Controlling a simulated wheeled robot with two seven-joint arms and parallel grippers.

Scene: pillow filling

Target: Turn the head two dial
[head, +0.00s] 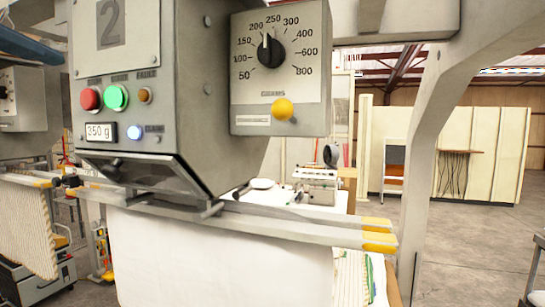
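The black dial (272,51) sits on a grey box on the right side of the grey filling head marked "2" (112,22). Its scale runs from 50 to 800, with GRAMS lettered below. The white pointer mark on the knob points up and slightly left, close to the 200 mark. Neither of my grippers shows in the head view, and nothing touches the dial.
A yellow ball knob (283,109) sits below the dial. Red (90,98) and green (116,97) buttons are on the head's front. Yellow-tipped bars (378,236) extend right below the head, with white fabric (210,260) hanging beneath. A grey frame post (430,150) stands at right.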

